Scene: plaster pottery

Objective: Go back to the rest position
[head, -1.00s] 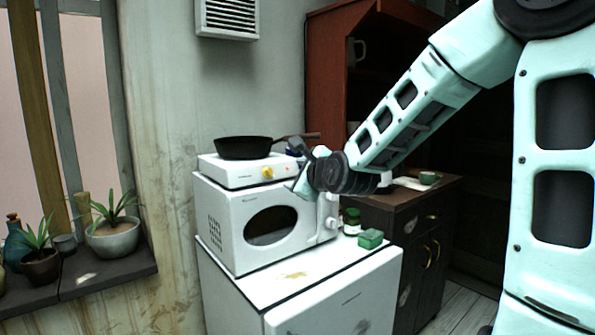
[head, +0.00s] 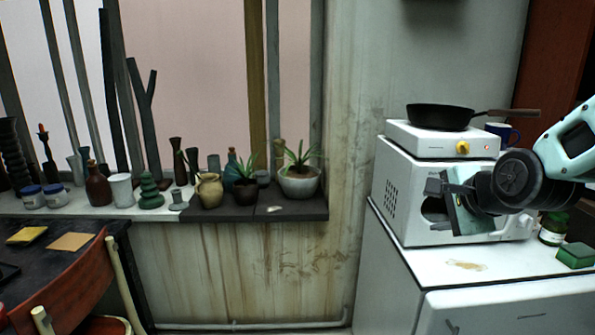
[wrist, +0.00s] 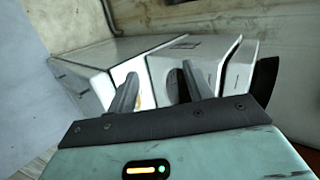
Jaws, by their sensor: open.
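My gripper (head: 440,190) is in front of the white microwave (head: 398,170) in the head view, at the right. Its fingers point left and hide part of the microwave's door. In the wrist view my gripper (wrist: 160,82) shows two grey fingers spread apart with nothing between them. The microwave and the appliances around it appear tilted behind the fingers. I cannot tell how far the fingertips are from the microwave.
A hot plate (head: 420,142) with a black pan (head: 440,117) stands on the microwave. A jar (head: 552,230) and a green sponge (head: 577,256) lie on the white cabinet (head: 420,258). Pots and vases line the window sill (head: 310,212). A red chair (head: 70,280) stands lower left.

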